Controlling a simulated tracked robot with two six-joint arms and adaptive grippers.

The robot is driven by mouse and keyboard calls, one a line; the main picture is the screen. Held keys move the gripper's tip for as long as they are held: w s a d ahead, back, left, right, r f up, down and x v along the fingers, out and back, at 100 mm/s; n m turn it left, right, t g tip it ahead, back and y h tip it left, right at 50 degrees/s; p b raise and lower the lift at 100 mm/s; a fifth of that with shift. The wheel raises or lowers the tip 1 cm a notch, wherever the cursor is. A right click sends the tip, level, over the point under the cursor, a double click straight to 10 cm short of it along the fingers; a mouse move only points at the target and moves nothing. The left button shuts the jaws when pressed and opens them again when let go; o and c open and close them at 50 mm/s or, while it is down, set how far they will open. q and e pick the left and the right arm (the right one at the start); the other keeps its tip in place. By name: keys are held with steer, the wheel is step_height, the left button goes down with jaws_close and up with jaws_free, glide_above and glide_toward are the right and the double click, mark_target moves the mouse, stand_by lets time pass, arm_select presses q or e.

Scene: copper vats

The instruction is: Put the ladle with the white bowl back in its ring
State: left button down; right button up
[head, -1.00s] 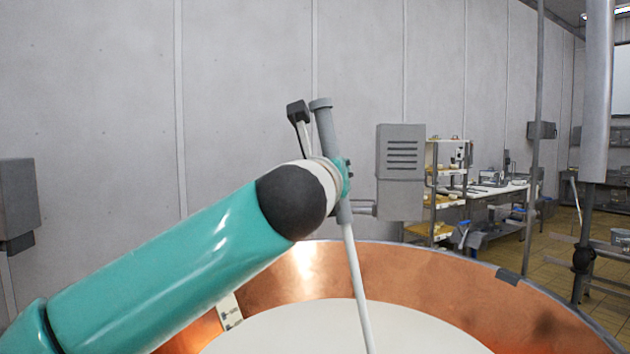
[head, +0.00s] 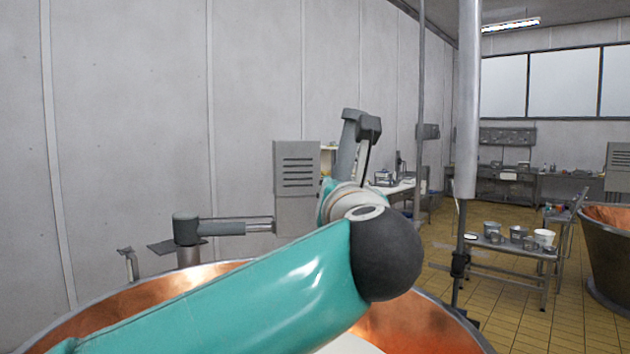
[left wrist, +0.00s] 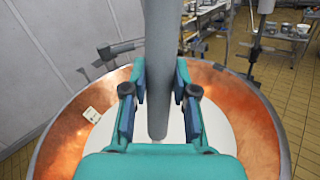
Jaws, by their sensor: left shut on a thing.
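My left gripper (left wrist: 157,98) is shut on the grey handle of a ladle (left wrist: 158,45), which stands between its fingers in the left wrist view. In the head view the top of the grey handle (head: 346,145) rises, slightly tilted, beyond my left arm, which hides the fingers and the lower handle. The ladle's bowl is hidden in both views, so I cannot see its colour. I cannot pick out the ring for certain. My right gripper is not in view.
A large copper vat (head: 120,312) with pale contents lies below my arm. A grey cylinder on a horizontal arm (head: 186,229) stands at its far rim, before a wall box (head: 296,188). A vertical pole (head: 466,100) is at the right. A small table (head: 510,243) holds several containers.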

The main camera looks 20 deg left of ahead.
arm_select(q)
steer(key=shift+w+d+r, duration=0.15)
steer(key=shift+w+d, duration=0.05)
steer(key=shift+d, duration=0.05)
steer(key=shift+s, duration=0.1)
